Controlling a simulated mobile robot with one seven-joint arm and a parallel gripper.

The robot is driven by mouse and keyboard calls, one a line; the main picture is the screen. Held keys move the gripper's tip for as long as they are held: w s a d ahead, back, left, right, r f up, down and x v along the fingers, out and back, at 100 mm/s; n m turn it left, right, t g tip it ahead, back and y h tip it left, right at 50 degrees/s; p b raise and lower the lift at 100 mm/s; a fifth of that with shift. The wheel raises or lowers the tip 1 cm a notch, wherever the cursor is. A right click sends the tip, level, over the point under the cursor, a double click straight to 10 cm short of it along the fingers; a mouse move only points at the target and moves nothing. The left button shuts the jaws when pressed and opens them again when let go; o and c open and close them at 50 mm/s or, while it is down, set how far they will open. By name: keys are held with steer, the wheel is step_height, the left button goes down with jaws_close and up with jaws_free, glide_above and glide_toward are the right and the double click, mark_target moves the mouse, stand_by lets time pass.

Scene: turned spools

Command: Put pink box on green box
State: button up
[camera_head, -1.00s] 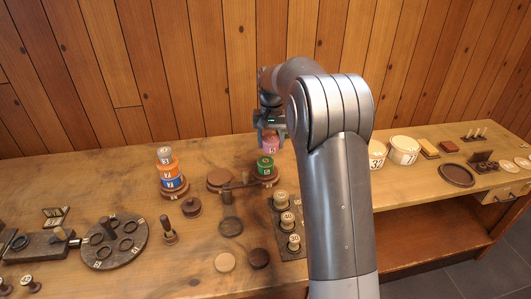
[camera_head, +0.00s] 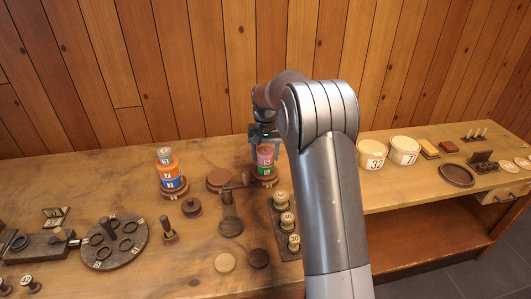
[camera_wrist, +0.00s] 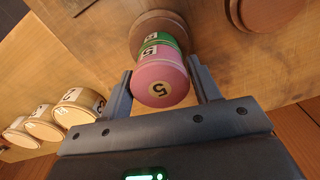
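The pink box is a round pink spool marked 5 (camera_wrist: 160,78). It also shows in the head view (camera_head: 265,153). It stands upright directly above the green box, a green spool (camera_head: 265,169), with no visible gap between them. The green spool (camera_wrist: 161,41) is on a round brown base and is partly hidden by the pink one in the wrist view. My gripper (camera_wrist: 160,66) has one finger on each side of the pink spool, close against it. In the head view my gripper (camera_head: 264,143) is just above the stack.
An orange and blue stack with a grey top (camera_head: 168,171) stands to the left. A brown disc (camera_head: 220,179) is close by the green spool's base. Cream numbered spools (camera_head: 283,200) stand in front, and cream tubs (camera_head: 371,155) to the right.

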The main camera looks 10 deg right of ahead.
mark_target(266, 150)
steer(key=o, duration=0.3)
step_height(266, 150, up, 11)
steer(key=s+r+t, duration=0.2)
steer(key=s+r, duration=0.6)
steer(key=s, duration=0.2)
steer(key=s+f+n+t, duration=0.1)
steer(key=s+f, duration=0.1)
steer(key=s, duration=1.3)
steer(key=s+d+f+n+t, duration=0.1)
steer(key=s+f+t, duration=0.1)
steer(key=s, duration=1.3)
steer(key=shift+f+t, duration=0.3)
steer(key=shift+f, duration=0.05)
